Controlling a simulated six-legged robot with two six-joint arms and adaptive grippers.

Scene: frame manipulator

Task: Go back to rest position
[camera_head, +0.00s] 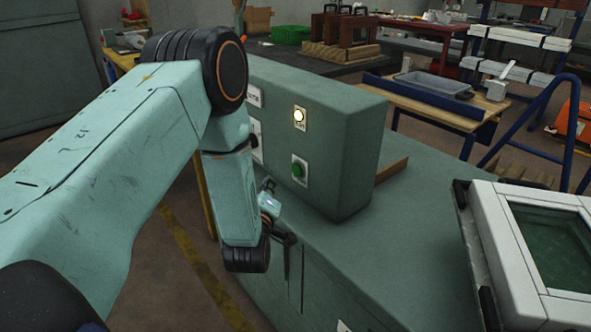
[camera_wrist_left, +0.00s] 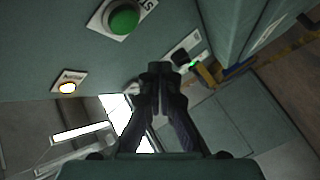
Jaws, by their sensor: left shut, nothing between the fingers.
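My left arm comes in from the left in the head view and bends down beside a teal control box (camera_head: 345,135). My left gripper (camera_head: 268,186) is small and partly hidden there, in front of the box's lower part. In the left wrist view the left gripper (camera_wrist_left: 160,70) has its dark fingers together, with nothing between them. A green button (camera_head: 298,169) and a lit lamp (camera_head: 299,116) are on the box face. The green button (camera_wrist_left: 124,18) and lamp (camera_wrist_left: 68,87) also show in the wrist view, apart from the fingertips. My right gripper is not in view.
The box stands on a teal cabinet (camera_head: 385,265). A white frame with a dark green pane (camera_head: 512,262) lies at the right. A wooden workbench (camera_head: 430,105) and a blue metal stand (camera_head: 530,125) are behind. The cabinet top between box and frame is clear.

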